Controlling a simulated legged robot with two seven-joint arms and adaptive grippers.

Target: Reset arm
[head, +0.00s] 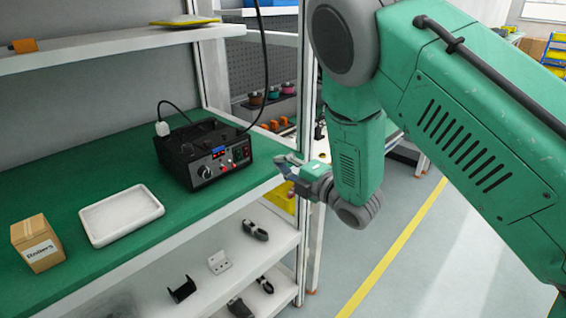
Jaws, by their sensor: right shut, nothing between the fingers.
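My right arm comes in from the right as large green links with grey joints. My right gripper (288,168) is at its end, in front of the right end of the green-topped bench (122,172). The gripper is shut and holds nothing. It is close to the right side of a black power supply box (206,152) in the picture; I cannot tell whether they touch. My left gripper is not in view.
A white tray (121,214) and a cardboard box (37,243) stand on the bench. A white shelf (120,42) is above. A lower shelf (262,262) holds brackets and dark cables. A post (305,90) stands behind my arm. The floor (425,265) with a yellow line is clear at right.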

